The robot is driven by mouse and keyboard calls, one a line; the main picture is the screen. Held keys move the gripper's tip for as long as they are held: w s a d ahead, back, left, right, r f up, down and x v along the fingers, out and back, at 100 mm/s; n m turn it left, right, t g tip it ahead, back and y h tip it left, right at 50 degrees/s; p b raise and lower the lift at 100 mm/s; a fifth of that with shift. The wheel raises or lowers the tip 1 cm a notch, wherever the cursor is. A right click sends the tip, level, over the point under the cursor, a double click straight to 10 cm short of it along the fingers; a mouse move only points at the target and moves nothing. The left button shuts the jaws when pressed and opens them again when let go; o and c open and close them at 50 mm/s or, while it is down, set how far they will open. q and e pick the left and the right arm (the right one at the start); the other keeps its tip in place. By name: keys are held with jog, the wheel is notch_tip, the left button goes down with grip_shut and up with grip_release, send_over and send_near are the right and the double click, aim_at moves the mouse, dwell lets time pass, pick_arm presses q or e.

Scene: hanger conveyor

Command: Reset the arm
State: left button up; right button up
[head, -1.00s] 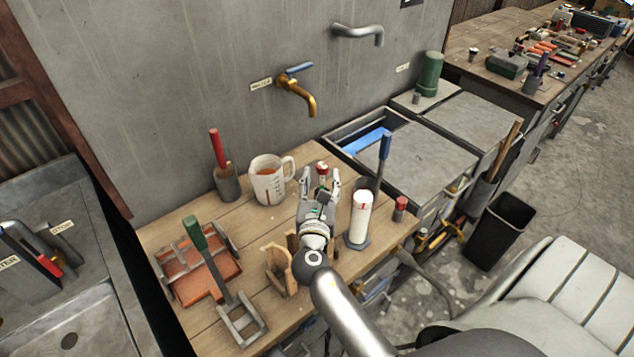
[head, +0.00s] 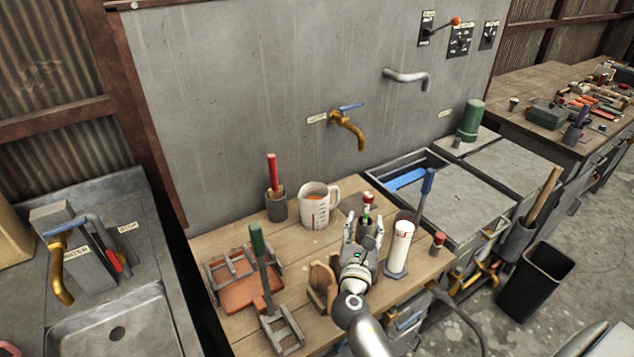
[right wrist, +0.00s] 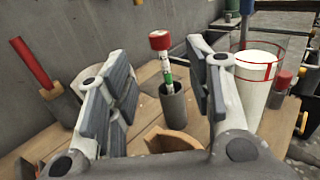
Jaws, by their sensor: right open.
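My right gripper (head: 363,232) is over the wooden workbench (head: 215,247), with its arm coming in from the bottom. In the right wrist view its two fingers stand wide apart with nothing between the pads. A grey cup (right wrist: 173,102) holding a red-topped, green-and-white stick (right wrist: 161,48) stands beyond the fingers, apart from them. The red-topped stick also shows in the head view (head: 367,203), just past the fingertips. A white cylinder (head: 400,243) with a red line stands on a grey base to the right of the gripper. My left gripper is in neither view.
A measuring jug (head: 317,207), a cup with a red-handled tool (head: 274,190) and an orange tray (head: 238,293) stand on the bench. A wooden holder (head: 322,287) is left of my arm. A sink (head: 115,325) is at left, a black bin (head: 535,283) at right.

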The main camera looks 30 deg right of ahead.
jog(key=s+a+f+m+g+y, duration=0.1)
jog(key=s+f+m+g+y, duration=0.2)
jog(key=s+m, duration=0.5)
jog(key=s+a+f+m+g+y, duration=0.1)
jog(key=s+a+f+m+g, duration=0.25)
jog(key=m, duration=0.55)
jog(key=s+a+f+m+g+y, duration=0.35)
jog(key=s+a+m+y, duration=0.5)
jog(key=s+a, duration=0.5)
jog(key=s+d+f+g+b, duration=0.1)
jog(key=s+f+b, duration=0.1)
jog(key=f, duration=1.3)
jog(key=s+f+g+b, duration=0.1)
jog(key=s+f+b, duration=0.1)
jog(key=f, duration=1.4)
pick_arm(q)
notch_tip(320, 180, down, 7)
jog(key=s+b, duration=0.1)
jog(key=b, duration=0.2)
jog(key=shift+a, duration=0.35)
pick_arm(e)
jog(key=s+d+f, duration=0.3)
jog(key=s+f, duration=1.3)
jog(key=f, duration=0.1)
jog(key=shift+s+f+g+h, duration=0.3)
jog(key=shift+g+h, duration=0.1)
jog(key=shift+h, duration=0.05)
